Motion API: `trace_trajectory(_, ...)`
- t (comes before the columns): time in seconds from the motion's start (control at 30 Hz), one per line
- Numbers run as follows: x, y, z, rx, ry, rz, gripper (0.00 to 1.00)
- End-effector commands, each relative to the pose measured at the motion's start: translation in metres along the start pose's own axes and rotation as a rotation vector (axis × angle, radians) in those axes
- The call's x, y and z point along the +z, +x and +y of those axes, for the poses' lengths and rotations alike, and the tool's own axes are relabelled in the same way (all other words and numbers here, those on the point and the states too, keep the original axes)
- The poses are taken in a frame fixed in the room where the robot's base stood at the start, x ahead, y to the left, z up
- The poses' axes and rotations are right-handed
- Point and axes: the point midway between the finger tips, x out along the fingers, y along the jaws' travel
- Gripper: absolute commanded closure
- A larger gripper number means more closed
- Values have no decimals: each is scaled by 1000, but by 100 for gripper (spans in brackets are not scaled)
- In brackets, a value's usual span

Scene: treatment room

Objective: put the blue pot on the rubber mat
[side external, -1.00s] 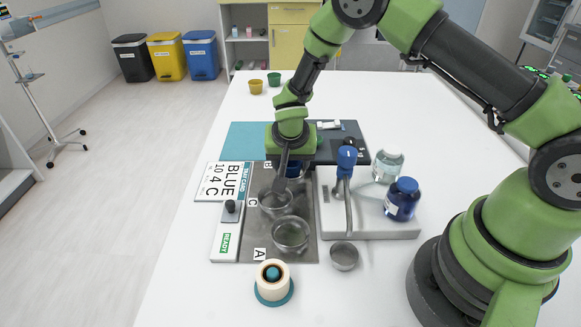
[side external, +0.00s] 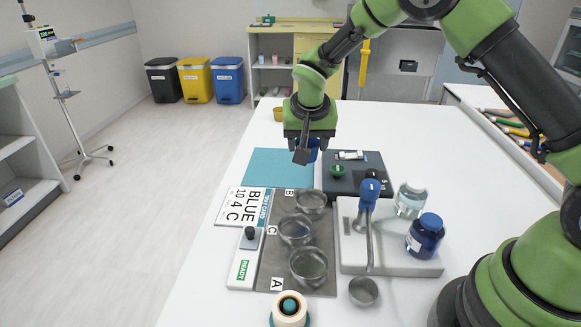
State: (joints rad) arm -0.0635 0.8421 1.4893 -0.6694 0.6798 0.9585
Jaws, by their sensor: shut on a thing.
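The blue pot (side external: 313,145) is in the jaws of my gripper (side external: 306,150), partly hidden behind a dark finger. My gripper is shut on it and points down. The pot appears raised, in line with the far end of the flat teal mat (side external: 270,170) and the dark grey slab (side external: 372,167). I cannot tell from the surfaces which one is rubber. The teal one is bare where it shows.
Several glass bowls (side external: 308,265) stand on a grey sheet marked A, B, C (side external: 273,262). A white stand (side external: 390,261) carries a blue-topped lever (side external: 369,190) and blue bottle (side external: 426,236). A green round object (side external: 338,170) lies on the slab. A yellow pot (side external: 278,114) stands behind.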

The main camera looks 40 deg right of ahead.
Motion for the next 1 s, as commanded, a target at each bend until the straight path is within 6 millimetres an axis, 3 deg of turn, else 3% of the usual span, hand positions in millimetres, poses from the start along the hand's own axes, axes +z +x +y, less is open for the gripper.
trace_trajectory(0.2, -38, 18, -12, -63, -145, -2, 67)
trace_trajectory(0.4, -56, 26, -17, -110, -244, 4, 67)
trace_trajectory(1.0, -27, 106, -19, -120, -271, 5, 67)
